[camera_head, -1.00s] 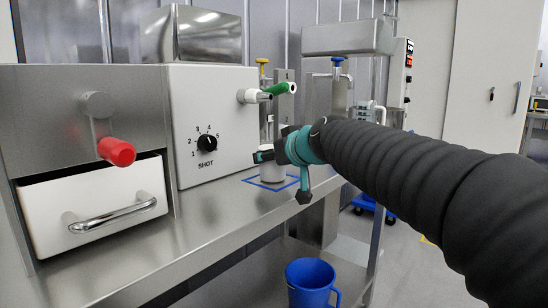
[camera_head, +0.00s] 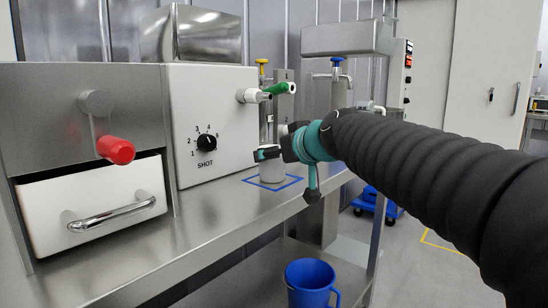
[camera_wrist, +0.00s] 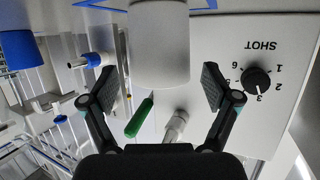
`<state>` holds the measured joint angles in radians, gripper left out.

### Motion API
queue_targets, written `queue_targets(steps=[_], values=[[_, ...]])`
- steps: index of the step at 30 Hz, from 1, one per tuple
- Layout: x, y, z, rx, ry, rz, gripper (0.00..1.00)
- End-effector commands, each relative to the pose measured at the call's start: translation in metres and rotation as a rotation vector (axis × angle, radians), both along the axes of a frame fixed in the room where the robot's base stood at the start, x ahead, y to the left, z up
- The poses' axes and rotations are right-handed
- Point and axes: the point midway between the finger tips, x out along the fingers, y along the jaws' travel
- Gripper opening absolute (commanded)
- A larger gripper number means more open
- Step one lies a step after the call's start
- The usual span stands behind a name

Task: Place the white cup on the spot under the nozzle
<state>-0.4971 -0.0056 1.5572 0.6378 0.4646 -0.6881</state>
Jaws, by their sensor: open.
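The white cup (camera_head: 272,171) stands upright on the bench, inside the blue square outline (camera_head: 290,182) below the nozzle (camera_head: 254,96). A green handle (camera_head: 281,89) sits beside the nozzle. In the upside-down wrist view, the cup (camera_wrist: 160,45) is in the upper middle, with blue line to both sides of it, and the nozzle (camera_wrist: 176,126) shows lower. My gripper (camera_head: 270,154) is at the cup's upper part in the head view and partly hides it. In the wrist view, my gripper (camera_wrist: 157,86) is open, with a gap between each finger and the cup.
The white machine (camera_head: 210,125) with the shot dial stands left of the cup. A red knob (camera_head: 116,151) and a drawer (camera_head: 95,205) are further left. A blue mug (camera_head: 310,283) is on the lower shelf. The front bench surface is clear.

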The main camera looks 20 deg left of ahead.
Motion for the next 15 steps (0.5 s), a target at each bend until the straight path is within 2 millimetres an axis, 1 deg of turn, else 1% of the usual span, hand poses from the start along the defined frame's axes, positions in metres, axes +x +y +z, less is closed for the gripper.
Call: queue_targets(steps=[1,6,9,15], values=[[-0.008,-0.008,0.003,0.001,-0.003,-0.002,0.88],[-0.031,-0.032,0.015,0.000,-0.003,-0.002,0.88],[-0.043,-0.043,0.021,0.000,-0.002,-0.001,0.88],[-0.057,-0.057,0.029,0.000,0.000,-0.001,0.88]])
